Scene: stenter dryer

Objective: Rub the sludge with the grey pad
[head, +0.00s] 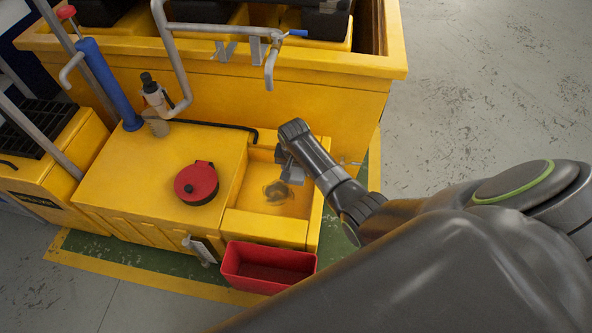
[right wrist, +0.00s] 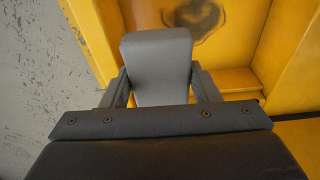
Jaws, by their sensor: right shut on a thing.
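The sludge (head: 277,191) is a dark ring-like smear on the floor of a shallow yellow basin (head: 265,228) in the head view. It also shows at the top of the right wrist view (right wrist: 198,18). My right gripper (head: 290,170) reaches into the basin from the right. In the right wrist view it is shut on the grey pad (right wrist: 158,68), a grey block between the two fingers. The pad is beside the smear, close to it; I cannot tell whether it touches the basin floor. My left gripper is not in view.
A red round lidded can (head: 196,183) sits on the yellow top left of the basin. A red open bin (head: 268,266) is in front of the basin. Bent grey pipes (head: 180,70) and a tall yellow housing (head: 290,95) stand behind. Open floor (head: 480,90) lies right.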

